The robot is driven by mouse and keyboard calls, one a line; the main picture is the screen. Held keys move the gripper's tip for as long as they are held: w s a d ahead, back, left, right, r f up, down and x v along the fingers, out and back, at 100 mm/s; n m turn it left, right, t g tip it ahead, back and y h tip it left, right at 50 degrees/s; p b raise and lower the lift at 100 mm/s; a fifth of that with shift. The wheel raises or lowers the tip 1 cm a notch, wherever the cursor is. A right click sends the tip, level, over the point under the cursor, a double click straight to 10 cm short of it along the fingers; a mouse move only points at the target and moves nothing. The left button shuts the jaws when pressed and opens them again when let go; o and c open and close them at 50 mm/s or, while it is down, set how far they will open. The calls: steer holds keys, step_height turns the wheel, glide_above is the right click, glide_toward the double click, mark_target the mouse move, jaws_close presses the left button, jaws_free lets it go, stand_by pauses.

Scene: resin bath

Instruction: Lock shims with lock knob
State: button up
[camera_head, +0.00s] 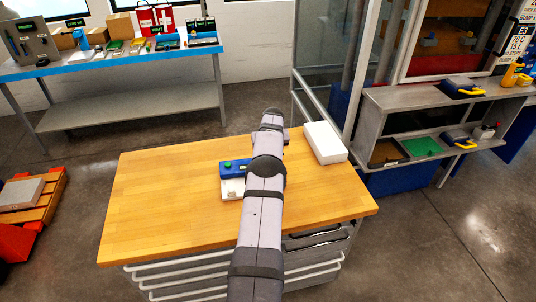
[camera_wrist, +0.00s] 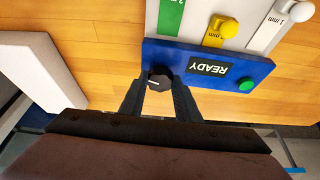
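A blue fixture (camera_wrist: 208,66) lies on the wooden table, with a READY display (camera_wrist: 209,69), a green button (camera_wrist: 246,85) and a black lock knob (camera_wrist: 160,79) with a pale line. Green (camera_wrist: 170,15), yellow-tabbed (camera_wrist: 222,27) and white-tabbed (camera_wrist: 290,12) shims, marked in mm, lie along its far side in the wrist view. My gripper (camera_wrist: 159,90) is open, its fingers on either side of the knob; contact cannot be told. In the head view the fixture (camera_head: 231,169) shows left of my arm, which hides the knob and my gripper.
A white block (camera_wrist: 40,58) lies on the table to the left in the wrist view; it shows right of my arm in the head view (camera_head: 325,142). The tabletop (camera_head: 160,200) is clear on the left. A blue bench and a grey shelf stand farther back.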

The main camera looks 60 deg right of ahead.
steer(key=c, duration=0.3)
steer(key=shift+b, duration=0.3)
steer(key=shift+w+f+m+g+h+b, duration=0.15)
steer(key=shift+m+g+h+b, duration=0.15)
steer(key=shift+m+b, duration=0.55)
steer(key=shift+w+a+m+g+b, duration=0.15)
steer(key=shift+m+g+b, duration=0.45)
steer(key=shift+m, duration=1.35)
steer(key=shift+r, duration=0.2)
steer(key=o, duration=1)
steer(key=shift+o, duration=0.2)
